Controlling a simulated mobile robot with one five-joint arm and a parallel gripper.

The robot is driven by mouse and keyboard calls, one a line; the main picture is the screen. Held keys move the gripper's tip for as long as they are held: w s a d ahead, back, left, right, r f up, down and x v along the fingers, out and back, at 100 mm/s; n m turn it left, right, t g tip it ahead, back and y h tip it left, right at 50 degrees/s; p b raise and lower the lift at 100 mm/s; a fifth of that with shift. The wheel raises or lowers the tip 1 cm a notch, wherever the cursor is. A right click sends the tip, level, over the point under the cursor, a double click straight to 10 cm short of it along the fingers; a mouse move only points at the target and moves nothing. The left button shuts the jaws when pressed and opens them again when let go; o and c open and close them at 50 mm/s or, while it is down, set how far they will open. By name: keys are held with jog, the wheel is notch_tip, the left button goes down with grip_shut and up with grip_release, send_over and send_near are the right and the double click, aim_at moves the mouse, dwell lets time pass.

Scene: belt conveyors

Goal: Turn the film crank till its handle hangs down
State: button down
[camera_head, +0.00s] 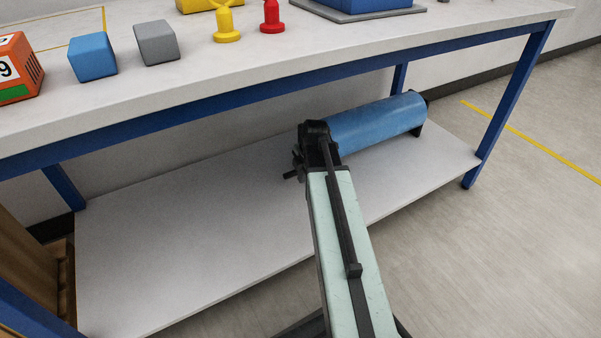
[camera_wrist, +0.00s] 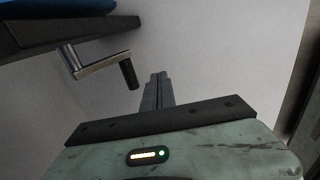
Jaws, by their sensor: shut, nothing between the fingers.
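The blue film roll (camera_head: 378,122) lies on the lower shelf under the table in the head view. A corner of it shows at the top left of the wrist view (camera_wrist: 50,6). The film crank has a grey metal arm (camera_wrist: 100,63) below a dark bracket (camera_wrist: 80,34). The arm runs right from its pivot to a black handle (camera_wrist: 129,73). The crank's real up and down is hard to tell. My gripper (camera_wrist: 158,77) is shut and empty, right of the handle and apart from it in the picture. In the head view my wrist hides the crank.
The table top (camera_head: 250,60) stands above the shelf, with a blue cube (camera_head: 92,57), a grey cube (camera_head: 157,43), and yellow (camera_head: 227,24) and red (camera_head: 271,18) pieces on it. The lower shelf (camera_head: 180,235) is bare left of my arm. A blue table leg (camera_head: 510,100) stands at right.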

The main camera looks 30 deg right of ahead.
jog(key=d+r+g+p, duration=0.1)
jog(key=d+r+p, duration=0.4)
jog(key=r+p, duration=0.55)
jog(key=w+f+b, duration=0.6)
jog(key=f+b, duration=0.5)
jog(key=b, duration=0.1)
jog(key=shift+w+a+b, duration=0.15)
jog(key=shift+a+b, duration=0.15)
jog(key=shift+f, duration=0.1)
jog(key=shift+w+f+b, duration=0.3)
jog(key=shift+f+b, duration=0.25)
jog(key=shift+w+f+b, duration=0.3)
jog(key=shift+f+b, duration=0.2)
jog(key=shift+b, duration=0.05)
jog(key=shift+r, duration=0.15)
